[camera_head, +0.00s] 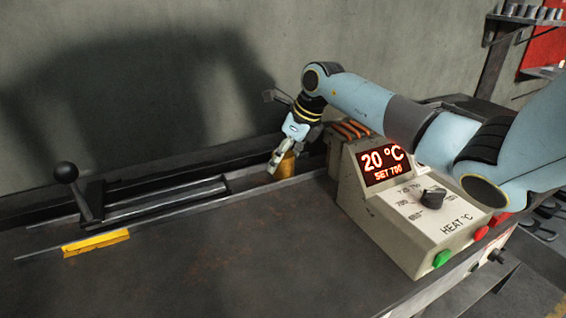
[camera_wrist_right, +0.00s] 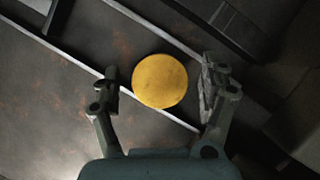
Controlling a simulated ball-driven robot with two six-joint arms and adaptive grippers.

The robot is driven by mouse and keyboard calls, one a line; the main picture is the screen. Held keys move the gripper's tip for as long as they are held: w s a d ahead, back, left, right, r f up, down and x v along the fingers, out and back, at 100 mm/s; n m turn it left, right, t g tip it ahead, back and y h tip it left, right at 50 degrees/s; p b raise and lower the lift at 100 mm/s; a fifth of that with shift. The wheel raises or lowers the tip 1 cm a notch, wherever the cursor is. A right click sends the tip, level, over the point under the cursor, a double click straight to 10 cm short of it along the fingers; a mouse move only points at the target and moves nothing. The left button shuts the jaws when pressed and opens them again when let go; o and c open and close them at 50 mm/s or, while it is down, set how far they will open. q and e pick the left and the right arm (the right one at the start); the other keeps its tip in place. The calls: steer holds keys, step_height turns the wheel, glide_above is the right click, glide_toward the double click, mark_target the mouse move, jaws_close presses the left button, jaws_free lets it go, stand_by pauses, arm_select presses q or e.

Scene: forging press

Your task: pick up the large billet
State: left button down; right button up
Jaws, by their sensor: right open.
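The large billet (camera_head: 286,166) is a short yellow-orange cylinder standing upright on the bench, left of the heater box. In the right wrist view its round top (camera_wrist_right: 159,81) lies between my fingers. My right gripper (camera_head: 276,163) points down over the billet, with its fingers at the billet's upper part. In the right wrist view the right gripper (camera_wrist_right: 160,90) is open, one finger on each side of the billet. A gap shows on both sides there. The billet's lower side is partly hidden in the head view. My left gripper is not in view.
The heater box (camera_head: 400,215), reading 20 °C and SET 700, stands close to the right of the billet. A slide rail with a black-knobbed lever (camera_head: 66,173) and a yellow block (camera_head: 96,244) lie to the left. The bench top (camera_head: 220,270) in front is clear.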

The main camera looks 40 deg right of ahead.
steer(key=shift+w+f, duration=0.1)
steer(key=shift+f, duration=0.1)
jaws_close()
steer(key=shift+w+r, duration=0.1)
steer(key=shift+r, duration=0.05)
stand_by(0.4)
